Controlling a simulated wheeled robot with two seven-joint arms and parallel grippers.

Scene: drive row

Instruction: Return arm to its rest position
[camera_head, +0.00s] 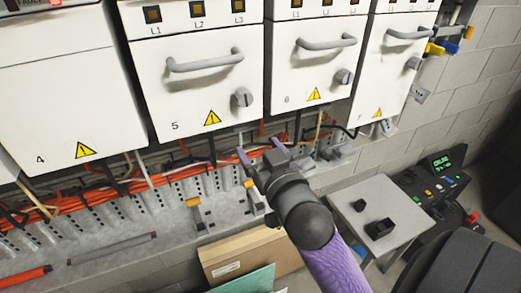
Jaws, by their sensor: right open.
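My right arm, with a purple sleeve-like link, reaches in from the bottom right. My right gripper (260,153) is open and empty. Its fingers lie in the picture just below the white drawer marked 5 (200,85) and the drawer marked 6 (312,75), in front of the red and orange cables. I cannot tell whether a fingertip touches anything. My left gripper is not in view.
A white drawer marked 4 (65,105) and one marked 7 (395,70) flank them. Below runs a grey perforated ledge (120,225) with cables. A cardboard box (245,250) and a small light table (380,205) stand lower. A control box (440,180) is at right.

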